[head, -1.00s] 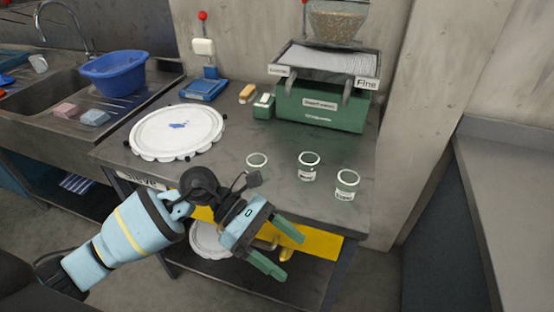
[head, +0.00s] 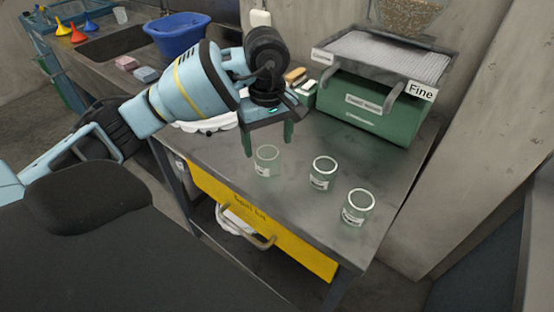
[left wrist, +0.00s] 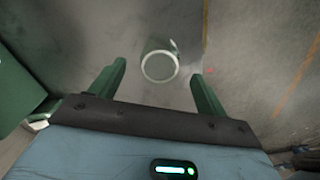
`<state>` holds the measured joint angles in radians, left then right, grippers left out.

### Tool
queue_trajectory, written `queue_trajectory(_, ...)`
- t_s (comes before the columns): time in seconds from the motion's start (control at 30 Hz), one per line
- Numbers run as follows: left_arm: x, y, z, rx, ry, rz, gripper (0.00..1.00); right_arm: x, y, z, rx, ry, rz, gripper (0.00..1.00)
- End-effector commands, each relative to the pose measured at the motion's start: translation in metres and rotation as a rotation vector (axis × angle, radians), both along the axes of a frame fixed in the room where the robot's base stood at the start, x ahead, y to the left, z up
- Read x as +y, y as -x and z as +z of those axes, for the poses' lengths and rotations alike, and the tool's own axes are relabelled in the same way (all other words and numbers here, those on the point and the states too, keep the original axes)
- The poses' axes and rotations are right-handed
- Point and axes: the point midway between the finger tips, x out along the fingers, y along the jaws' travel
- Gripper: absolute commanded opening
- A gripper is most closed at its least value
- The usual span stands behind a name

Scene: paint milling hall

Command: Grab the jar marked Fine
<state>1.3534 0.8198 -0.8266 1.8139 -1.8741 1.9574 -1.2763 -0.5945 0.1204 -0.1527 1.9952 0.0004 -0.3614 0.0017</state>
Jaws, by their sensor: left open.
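Three clear glass jars with white rims and small labels stand in a slanting row on the grey table: the left jar (head: 266,161), the middle jar (head: 323,173) and the right jar (head: 358,207). Their label words are too small to read surely. My left gripper (head: 268,150) is open, fingers pointing down, at the left jar. In the left wrist view one jar (left wrist: 159,66) shows from above, in the gap between the open fingertips (left wrist: 159,70), with nothing gripped. My right gripper is out of view.
A green mill (head: 365,105) with a "Fine" sign (head: 421,92) at its right end stands at the back of the table. A yellow drawer (head: 262,220) is under the table's front edge. The tabletop around the jars is clear.

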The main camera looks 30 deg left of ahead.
Motion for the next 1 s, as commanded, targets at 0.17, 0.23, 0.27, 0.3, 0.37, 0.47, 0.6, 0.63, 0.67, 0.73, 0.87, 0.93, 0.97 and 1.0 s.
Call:
queue_trajectory(0.17,0.000,0.000,-0.006,0.002,0.001,0.000,0.76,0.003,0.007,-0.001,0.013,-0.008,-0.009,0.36)
queue_trajectory(0.23,0.000,0.000,-0.012,0.004,0.003,0.000,0.76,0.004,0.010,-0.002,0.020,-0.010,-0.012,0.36)
queue_trajectory(0.27,0.000,0.000,-0.015,0.004,0.003,0.000,0.76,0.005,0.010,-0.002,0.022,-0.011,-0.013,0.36)
queue_trajectory(0.3,0.000,0.001,-0.020,0.005,0.002,0.000,0.76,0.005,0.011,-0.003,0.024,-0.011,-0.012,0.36)
queue_trajectory(0.37,0.000,0.000,-0.025,0.003,0.003,0.000,0.76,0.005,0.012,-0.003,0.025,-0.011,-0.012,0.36)
queue_trajectory(0.47,0.000,0.000,-0.027,0.001,0.003,-0.001,0.76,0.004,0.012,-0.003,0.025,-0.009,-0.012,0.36)
queue_trajectory(0.6,0.000,0.000,-0.034,0.004,0.003,0.000,0.76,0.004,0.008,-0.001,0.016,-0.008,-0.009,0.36)
queue_trajectory(0.63,0.000,0.000,-0.037,0.003,0.004,0.001,0.76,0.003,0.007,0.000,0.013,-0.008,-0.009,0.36)
queue_trajectory(0.67,0.001,-0.001,-0.041,0.002,0.004,0.001,0.76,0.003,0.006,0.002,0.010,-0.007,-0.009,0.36)
queue_trajectory(0.73,0.002,-0.001,-0.051,0.004,0.005,0.000,0.76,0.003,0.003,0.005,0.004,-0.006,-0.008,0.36)
queue_trajectory(0.87,0.002,-0.002,-0.068,0.002,0.004,0.000,0.76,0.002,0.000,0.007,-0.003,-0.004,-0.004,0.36)
queue_trajectory(0.93,0.002,-0.002,-0.074,0.001,0.004,-0.001,0.76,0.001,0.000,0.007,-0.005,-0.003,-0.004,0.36)
queue_trajectory(0.97,0.002,-0.002,-0.076,0.000,0.004,-0.001,0.76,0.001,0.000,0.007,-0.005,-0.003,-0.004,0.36)
queue_trajectory(1.0,0.002,-0.002,-0.077,0.001,0.004,-0.001,0.76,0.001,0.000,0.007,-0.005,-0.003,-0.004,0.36)
